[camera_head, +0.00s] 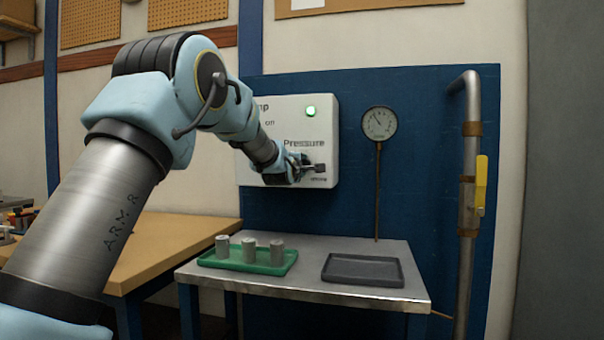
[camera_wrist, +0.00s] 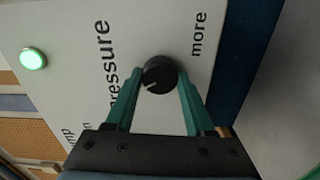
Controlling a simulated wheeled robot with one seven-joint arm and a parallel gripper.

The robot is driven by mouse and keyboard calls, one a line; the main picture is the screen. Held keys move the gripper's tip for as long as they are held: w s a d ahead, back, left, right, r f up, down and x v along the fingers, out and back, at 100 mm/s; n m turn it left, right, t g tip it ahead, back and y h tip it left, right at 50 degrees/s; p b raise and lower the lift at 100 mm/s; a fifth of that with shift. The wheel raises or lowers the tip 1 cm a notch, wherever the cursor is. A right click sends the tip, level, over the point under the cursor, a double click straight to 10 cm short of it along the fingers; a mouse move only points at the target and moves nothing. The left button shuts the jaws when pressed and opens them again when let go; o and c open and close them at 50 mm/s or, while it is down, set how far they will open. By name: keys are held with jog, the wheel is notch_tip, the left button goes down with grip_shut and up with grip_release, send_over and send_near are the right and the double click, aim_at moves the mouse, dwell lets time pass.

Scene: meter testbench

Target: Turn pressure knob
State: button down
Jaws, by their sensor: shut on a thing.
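The black pressure knob (camera_wrist: 159,75) is on the white control box (camera_head: 321,112), beside the words "Pressure" and "more" in the wrist view. A pale mark shows on its face. My gripper (camera_wrist: 160,80) has its two green fingers on either side of the knob, closed on it. In the head view my gripper (camera_head: 305,168) is at the lower part of the box, and the knob is hard to make out there. A green lamp (camera_head: 310,111) is lit on the box; it also shows in the wrist view (camera_wrist: 33,59). A round pressure gauge (camera_head: 379,123) is right of the box, its needle pointing up and left.
A metal table (camera_head: 305,281) below holds a green tray (camera_head: 243,266) with several grey cylinders and an empty dark tray (camera_head: 362,270). A vertical pipe (camera_head: 470,150) with a yellow valve handle (camera_head: 481,185) stands at the right. The blue panel between gauge and pipe is clear.

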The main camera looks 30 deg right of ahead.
jog(key=shift+m+b, duration=2.5)
jog(key=shift+m, duration=5.1)
jog(key=shift+c, duration=1.3)
grip_release()
jog(key=shift+s, duration=0.1)
